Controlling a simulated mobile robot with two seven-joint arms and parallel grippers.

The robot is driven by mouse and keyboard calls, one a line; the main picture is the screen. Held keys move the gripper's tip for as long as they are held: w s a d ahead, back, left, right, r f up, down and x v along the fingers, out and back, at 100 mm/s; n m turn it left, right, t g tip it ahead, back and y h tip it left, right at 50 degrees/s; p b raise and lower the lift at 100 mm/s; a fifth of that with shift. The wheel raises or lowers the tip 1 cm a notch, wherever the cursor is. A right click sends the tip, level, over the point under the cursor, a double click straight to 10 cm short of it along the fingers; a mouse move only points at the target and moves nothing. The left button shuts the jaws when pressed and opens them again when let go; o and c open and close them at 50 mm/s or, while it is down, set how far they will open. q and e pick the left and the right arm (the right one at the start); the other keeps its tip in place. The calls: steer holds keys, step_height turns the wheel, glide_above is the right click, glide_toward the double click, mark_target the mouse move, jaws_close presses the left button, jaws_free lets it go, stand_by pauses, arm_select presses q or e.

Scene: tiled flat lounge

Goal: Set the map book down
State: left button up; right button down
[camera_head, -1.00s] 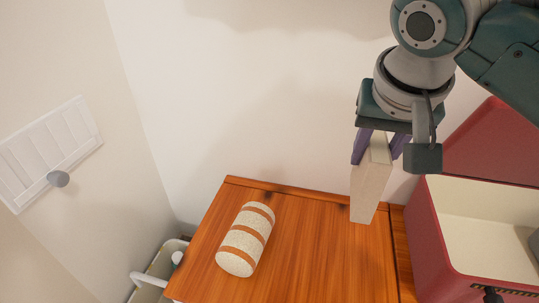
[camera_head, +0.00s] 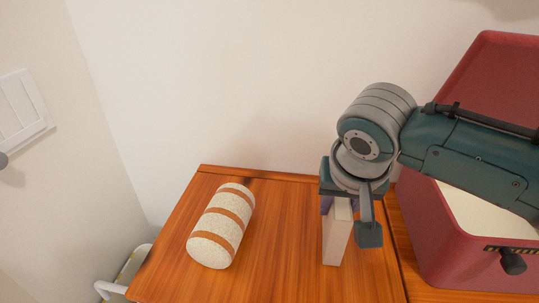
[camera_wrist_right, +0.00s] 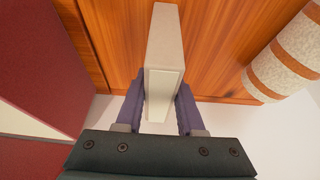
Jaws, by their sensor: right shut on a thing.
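The map book (camera_head: 335,238) is a pale, upright block in the head view, above or on the orange wooden cabinet top (camera_head: 283,240). My right gripper (camera_head: 338,205) is shut on its upper end from above. In the right wrist view the book (camera_wrist_right: 164,55) stands between the two purple fingers (camera_wrist_right: 161,105) and points away toward the wood. I cannot tell whether its lower end touches the wood. My left gripper is not in view.
A cream and brown striped roll (camera_head: 221,226) lies left of the book. An open red case (camera_head: 440,250) stands close on the right. A white wall is behind. Bare wood lies between roll and book.

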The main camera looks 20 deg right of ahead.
steer(key=shift+w, duration=0.1)
steer(key=shift+f, duration=0.1)
steer(key=c, duration=0.5)
jaws_free()
steer(key=p+v, duration=0.7)
steer(key=v, duration=0.5)
steer(key=shift+p, duration=0.4)
steer(key=s+a+n+y, duration=0.1)
steer(key=s+n, duration=0.1)
steer(key=s, duration=0.3)
steer(key=s+a+r+n, duration=0.1)
steer(key=s+n, duration=0.2)
steer(key=s, duration=0.3)
steer(key=s+a+r+n+y, duration=0.1)
steer(key=s+n, duration=0.2)
steer(key=s, duration=0.3)
steer(key=shift+a+y, duration=0.3)
steer(key=shift+a, duration=0.1)
